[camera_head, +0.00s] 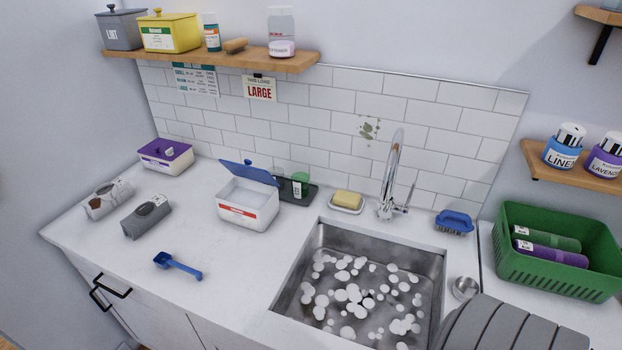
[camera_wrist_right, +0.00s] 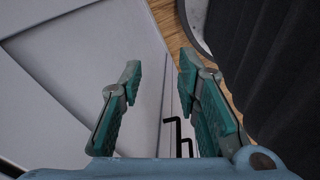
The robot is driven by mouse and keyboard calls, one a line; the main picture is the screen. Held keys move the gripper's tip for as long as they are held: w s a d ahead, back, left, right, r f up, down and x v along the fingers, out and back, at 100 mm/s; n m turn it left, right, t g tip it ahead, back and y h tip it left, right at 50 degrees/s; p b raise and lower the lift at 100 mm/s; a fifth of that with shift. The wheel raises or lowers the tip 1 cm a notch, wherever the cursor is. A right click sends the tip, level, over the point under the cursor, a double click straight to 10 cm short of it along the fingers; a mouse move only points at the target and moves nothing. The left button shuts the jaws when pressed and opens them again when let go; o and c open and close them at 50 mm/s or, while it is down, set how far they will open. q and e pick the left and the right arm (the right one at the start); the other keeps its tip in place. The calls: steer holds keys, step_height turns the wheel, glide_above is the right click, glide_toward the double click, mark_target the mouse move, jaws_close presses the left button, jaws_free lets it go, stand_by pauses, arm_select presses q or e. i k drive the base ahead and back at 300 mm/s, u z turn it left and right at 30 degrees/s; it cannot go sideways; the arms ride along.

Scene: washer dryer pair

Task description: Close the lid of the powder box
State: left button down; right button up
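The powder box (camera_head: 246,208) is a white box with a red-banded label, standing on the white counter left of the sink. Its blue lid (camera_head: 249,173) is raised and tilted up at the back, so the pale inside shows. My right gripper (camera_wrist_right: 160,82) shows only in the right wrist view. Its two teal fingers are apart with nothing between them, and it is away from the box, facing cabinet fronts and the floor. My left gripper is not in either view.
A blue scoop (camera_head: 178,265) lies in front of the box. A dark tray (camera_head: 298,191) with a green-capped item is just behind it. A purple-lidded box (camera_head: 166,154) stands to the left, with two grey packs nearer. The sink (camera_head: 310,246) and faucet (camera_head: 391,180) are to the right.

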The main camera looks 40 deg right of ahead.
mark_target(244, 170)
steer(key=z, duration=0.95)
